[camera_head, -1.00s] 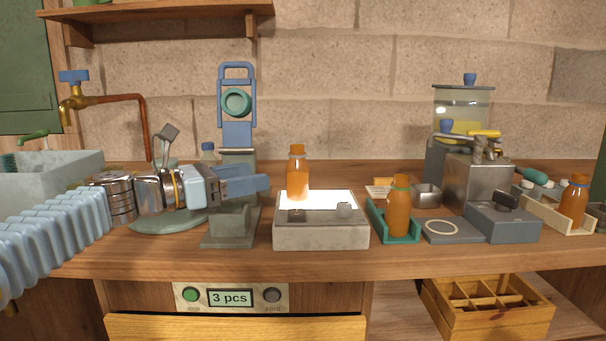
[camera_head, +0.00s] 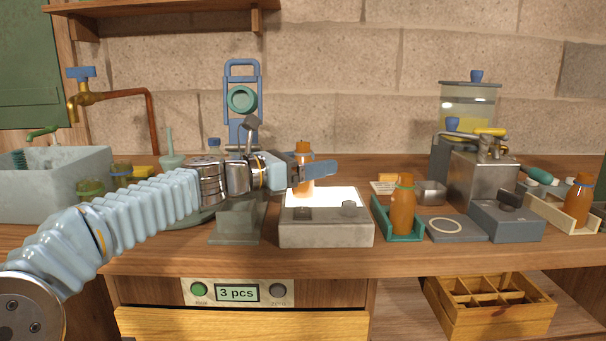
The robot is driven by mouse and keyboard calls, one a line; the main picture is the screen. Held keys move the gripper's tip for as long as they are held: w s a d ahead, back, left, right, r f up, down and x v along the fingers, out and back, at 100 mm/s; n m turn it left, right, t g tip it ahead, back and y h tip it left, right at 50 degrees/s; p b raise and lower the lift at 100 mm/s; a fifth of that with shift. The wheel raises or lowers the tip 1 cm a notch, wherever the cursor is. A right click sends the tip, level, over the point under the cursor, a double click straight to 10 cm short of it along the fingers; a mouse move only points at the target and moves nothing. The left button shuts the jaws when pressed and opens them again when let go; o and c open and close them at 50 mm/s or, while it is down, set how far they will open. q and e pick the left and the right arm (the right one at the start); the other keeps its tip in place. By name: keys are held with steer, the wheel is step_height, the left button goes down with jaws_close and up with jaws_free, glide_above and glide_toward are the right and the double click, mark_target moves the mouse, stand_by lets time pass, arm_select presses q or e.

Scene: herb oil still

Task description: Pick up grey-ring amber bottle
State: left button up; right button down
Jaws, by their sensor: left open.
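An amber bottle with an orange cap (camera_head: 303,188) stands upright on the lit top of the grey light box (camera_head: 326,236). Its ring is mostly hidden now, so I cannot tell its colour for sure. My left gripper (camera_head: 318,172) comes in from the left at the bottle's upper body and is open. One finger passes in front of the bottle; the far finger is mostly hidden, and I cannot tell whether either touches the glass. My right gripper is not in view.
A green-ringed amber bottle (camera_head: 402,208) stands in a green holder to the right. A blue-ringed one (camera_head: 577,202) stands in a cream tray at far right. A blue-handled stand (camera_head: 241,105) rises behind my left gripper. A flat grey pad (camera_head: 447,229) lies right of the green holder.

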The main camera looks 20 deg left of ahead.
arm_select(q)
steer(key=c, duration=1.2)
steer(key=shift+r, duration=0.2)
